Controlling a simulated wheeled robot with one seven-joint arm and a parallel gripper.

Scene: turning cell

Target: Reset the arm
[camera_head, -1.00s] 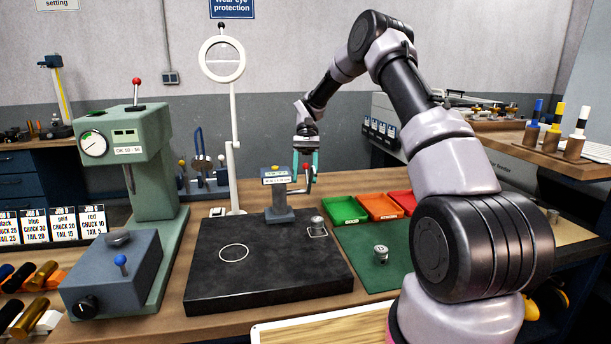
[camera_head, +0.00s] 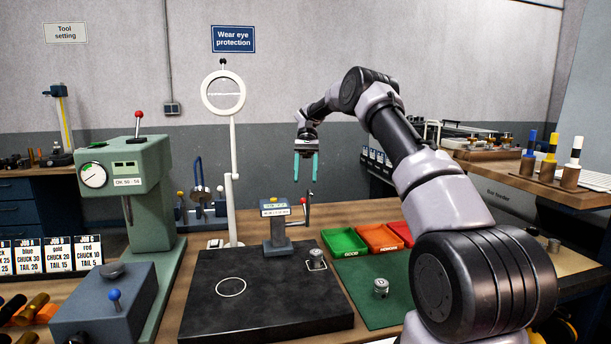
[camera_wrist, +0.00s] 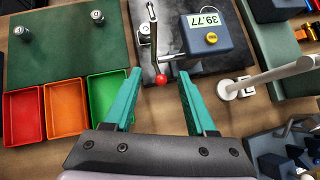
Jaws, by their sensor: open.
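My gripper (camera_head: 306,168) hangs above the back of the bench in the head view, its two teal fingers pointing down. In the wrist view my gripper (camera_wrist: 160,100) has its fingers wide apart with nothing between them. Below and beyond the fingertips is a blue-grey gauge (camera_wrist: 216,42) with a display reading 39.77 and a lever with a red knob (camera_wrist: 161,79). The same gauge (camera_head: 276,228) stands at the back of the black plate in the head view, apart from my gripper.
Green, orange and red trays (camera_head: 345,241) sit right of the gauge. A white magnifier stand (camera_head: 233,165) rises left of the gripper. A green press (camera_head: 148,215) stands further left.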

